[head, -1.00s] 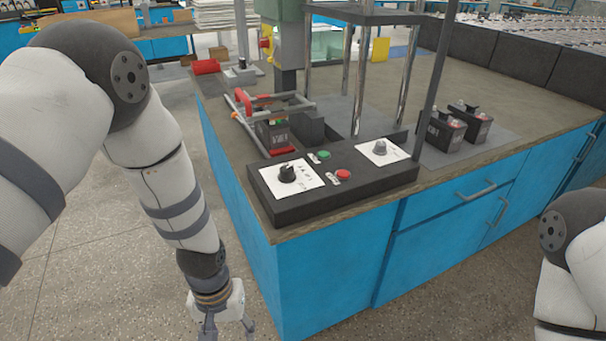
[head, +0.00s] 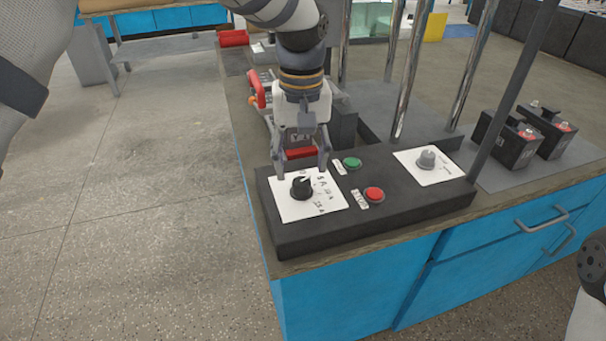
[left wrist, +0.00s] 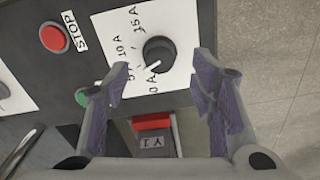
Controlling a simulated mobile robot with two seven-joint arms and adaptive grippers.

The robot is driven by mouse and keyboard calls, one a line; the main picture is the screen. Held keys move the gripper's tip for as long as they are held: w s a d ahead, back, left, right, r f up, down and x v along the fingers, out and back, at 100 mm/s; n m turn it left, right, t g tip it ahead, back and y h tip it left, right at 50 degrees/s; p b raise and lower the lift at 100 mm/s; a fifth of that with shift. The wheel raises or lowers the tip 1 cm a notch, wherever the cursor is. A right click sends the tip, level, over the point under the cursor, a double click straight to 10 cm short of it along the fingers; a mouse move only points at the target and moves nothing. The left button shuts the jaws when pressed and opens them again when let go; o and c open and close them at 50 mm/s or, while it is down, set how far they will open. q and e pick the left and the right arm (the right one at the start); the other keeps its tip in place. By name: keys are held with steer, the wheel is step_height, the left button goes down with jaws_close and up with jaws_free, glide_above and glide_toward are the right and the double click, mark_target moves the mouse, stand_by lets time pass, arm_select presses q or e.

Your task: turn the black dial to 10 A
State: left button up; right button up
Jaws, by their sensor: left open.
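The black dial (head: 302,187) sits on a white scale card (head: 328,205) at the left end of the dark control panel (head: 400,212). In the left wrist view the dial (left wrist: 159,54) has a white pointer mark turned toward the 0 A label; 5 A, 10 A and 15 A follow around it. My left gripper (head: 302,172) points down just behind and above the dial, open and empty. In the left wrist view its fingers (left wrist: 160,80) are apart, with the dial just beyond the gap between their tips. My right gripper is out of view.
A green button (head: 352,162) and a red STOP button (head: 374,194) are right of the dial. A grey knob (head: 427,158) is on the panel's right card. A red-handled clamp (head: 257,90) and metal posts stand behind. Two black batteries (head: 508,140) are at the right.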

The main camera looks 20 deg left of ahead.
mark_target(300, 182)
arm_select(q)
step_height(300, 182, down, 4)
steer(key=shift+f, duration=0.2)
steer(key=c, duration=1.1)
steer(key=shift+c, duration=0.2)
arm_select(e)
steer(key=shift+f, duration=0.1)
arm_select(q)
steer(key=shift+r+m+p, duration=0.15)
steer(key=shift+m+p, duration=0.15)
steer(key=shift+m, duration=1.6)
steer(key=m+p, duration=0.1)
steer(key=m, duration=0.3)
steer(key=shift+a+m, duration=0.1)
steer(key=shift+m, duration=0.3)
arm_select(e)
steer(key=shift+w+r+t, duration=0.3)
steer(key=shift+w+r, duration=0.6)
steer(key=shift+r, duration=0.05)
arm_select(q)
steer(key=shift+f, duration=0.2)
